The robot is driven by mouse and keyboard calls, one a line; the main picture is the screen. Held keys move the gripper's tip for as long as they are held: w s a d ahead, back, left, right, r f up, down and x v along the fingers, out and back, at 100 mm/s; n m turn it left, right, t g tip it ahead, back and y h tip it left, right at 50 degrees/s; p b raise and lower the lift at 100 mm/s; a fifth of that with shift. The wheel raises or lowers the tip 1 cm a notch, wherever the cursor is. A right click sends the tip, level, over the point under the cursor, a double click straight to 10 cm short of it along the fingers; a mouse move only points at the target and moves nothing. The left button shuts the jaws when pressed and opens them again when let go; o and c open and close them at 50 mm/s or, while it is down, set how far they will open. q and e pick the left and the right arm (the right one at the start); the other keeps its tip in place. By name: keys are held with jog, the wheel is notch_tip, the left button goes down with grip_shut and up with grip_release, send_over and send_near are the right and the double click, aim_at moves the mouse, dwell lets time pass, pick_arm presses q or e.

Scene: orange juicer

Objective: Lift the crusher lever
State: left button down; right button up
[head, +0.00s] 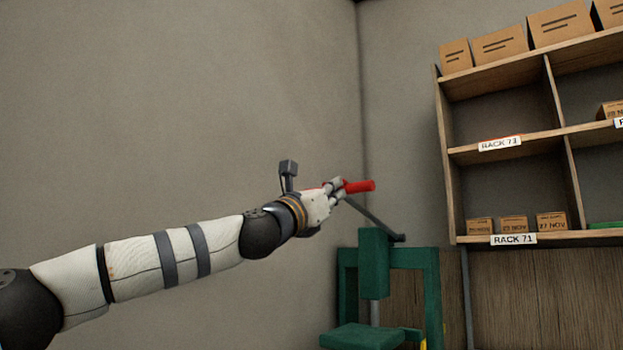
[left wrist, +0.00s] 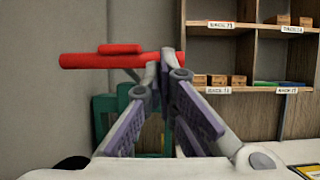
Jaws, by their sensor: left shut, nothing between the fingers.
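The crusher is a green frame (head: 374,262) in the lower right of the head view. Its grey lever (head: 375,217) slopes up and left from a pivot above the frame to a red handle (head: 358,186). My left gripper (head: 338,188) is at that handle, with its fingers shut and nothing between them. In the left wrist view the red handle (left wrist: 105,61) lies crosswise at the shut fingertips (left wrist: 166,62), mostly to their left. The fingertips hide part of it, and I cannot tell whether they touch it. My right gripper is not in view.
A wooden shelf rack (head: 455,150) with several cardboard boxes (head: 499,44) stands to the right of the crusher. A bare grey wall (head: 180,100) fills the left and back. The space above the lever is clear.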

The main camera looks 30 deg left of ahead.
pick_arm(q)
jog(key=s, duration=0.1)
jog(key=s+r, duration=0.1)
jog(key=s, duration=0.1)
jog(key=s+r, duration=0.1)
jog(key=s, duration=0.1)
jog(key=shift+p, duration=0.4)
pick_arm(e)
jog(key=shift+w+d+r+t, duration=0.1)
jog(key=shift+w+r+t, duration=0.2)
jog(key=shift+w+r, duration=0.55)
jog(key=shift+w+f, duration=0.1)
